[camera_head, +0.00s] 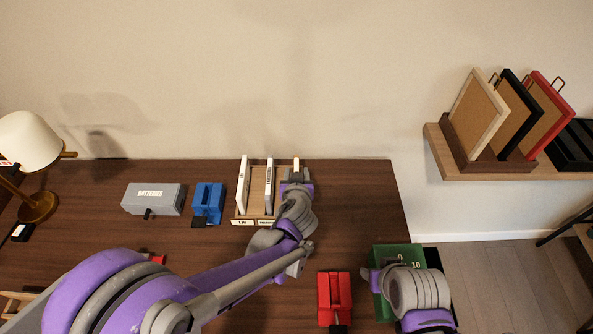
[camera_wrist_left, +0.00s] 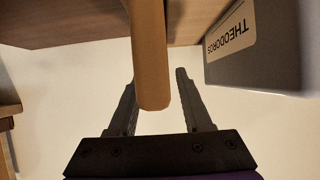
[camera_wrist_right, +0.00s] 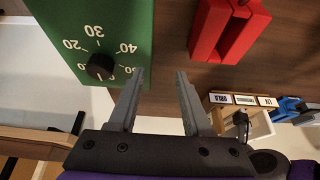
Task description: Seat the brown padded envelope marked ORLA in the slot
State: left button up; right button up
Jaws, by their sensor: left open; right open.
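The slotted wooden rack (camera_head: 240,218) stands at the table's back edge, with upright pale panels or envelopes in it. The right wrist view shows its front labels, including ORLA (camera_wrist_right: 219,98). My left gripper (camera_head: 297,174) is at the rack's right end and covers that part. In the left wrist view, the open left fingers (camera_wrist_left: 156,80) stand either side of a brown, round-edged upright piece (camera_wrist_left: 151,60), which may be the envelope; no ORLA mark shows on it. A grey piece labelled THEODOROS (camera_wrist_left: 230,38) is beside it. My right gripper (camera_wrist_right: 157,80) is open and empty.
A green timer box (camera_head: 385,255) is by my right gripper, and a red block (camera_head: 333,292) lies left of it. A blue block (camera_head: 208,202) and grey BATTERIES box (camera_head: 150,197) stand left of the rack. A lamp (camera_head: 32,140) is far left.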

pick_arm(q)
jog(key=p+v, duration=0.1)
jog(key=v, duration=1)
jog(key=s+a+f+g+y, duration=0.1)
jog(key=s+a+g, duration=0.15)
jog(key=a, duration=0.35)
jog(key=s+a+f+g+y, duration=0.1)
jog(key=s+a, duration=0.2)
jog(key=a, duration=0.4)
jog(key=s+a+f+g+h, duration=0.1)
jog(key=s+a+g+h, duration=0.1)
jog(key=s, duration=1)
jog(key=a+g, duration=0.1)
jog(key=a, duration=0.1)
jog(key=shift+s+a+g, duration=0.35)
jog(key=shift+s, duration=0.05)
jog(key=shift+f, duration=0.1)
